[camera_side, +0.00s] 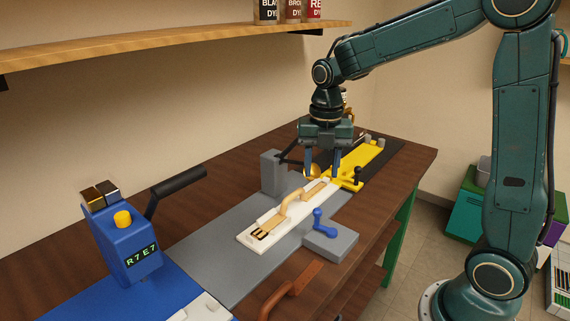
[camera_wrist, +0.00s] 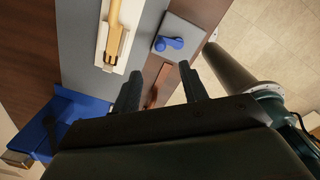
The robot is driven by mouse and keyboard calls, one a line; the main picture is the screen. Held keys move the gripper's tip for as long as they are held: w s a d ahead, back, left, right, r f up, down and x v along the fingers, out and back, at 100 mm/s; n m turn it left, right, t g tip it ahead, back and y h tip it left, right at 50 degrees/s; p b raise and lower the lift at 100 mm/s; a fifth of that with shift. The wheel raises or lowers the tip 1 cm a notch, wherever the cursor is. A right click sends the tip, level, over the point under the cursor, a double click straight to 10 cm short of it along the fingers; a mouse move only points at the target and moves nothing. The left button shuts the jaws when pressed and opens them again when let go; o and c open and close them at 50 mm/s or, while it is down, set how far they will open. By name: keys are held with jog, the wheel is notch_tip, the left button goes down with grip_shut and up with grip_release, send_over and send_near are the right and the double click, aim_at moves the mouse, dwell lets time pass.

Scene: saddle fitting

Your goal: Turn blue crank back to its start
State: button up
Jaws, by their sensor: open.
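The blue crank (camera_side: 322,224) sits on a grey block at the front edge of the bench in the side view. Its arm slants, with a raised knob at one end. It also shows near the top of the wrist view (camera_wrist: 168,44), lying roughly level across its grey block (camera_wrist: 184,38). My gripper (camera_side: 322,168) is open and empty, above the yellow fixture and well behind the crank. In the wrist view its two fingers (camera_wrist: 160,88) point up the picture, with the crank beyond their tips.
A white board (camera_side: 252,238) with a tan strap-like piece lies on the grey plate beside the crank. A blue machine (camera_side: 128,248) with a black lever stands at left. A yellow fixture (camera_side: 345,184) with a black-knobbed lever is behind. A brown handle (camera_side: 292,290) lies in front.

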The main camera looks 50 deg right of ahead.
aim_at(318, 209)
notch_tip(318, 209, down, 11)
jog(key=shift+w+f, duration=0.1)
jog(key=shift+f, duration=0.05)
dwell(0.4)
grip_shut()
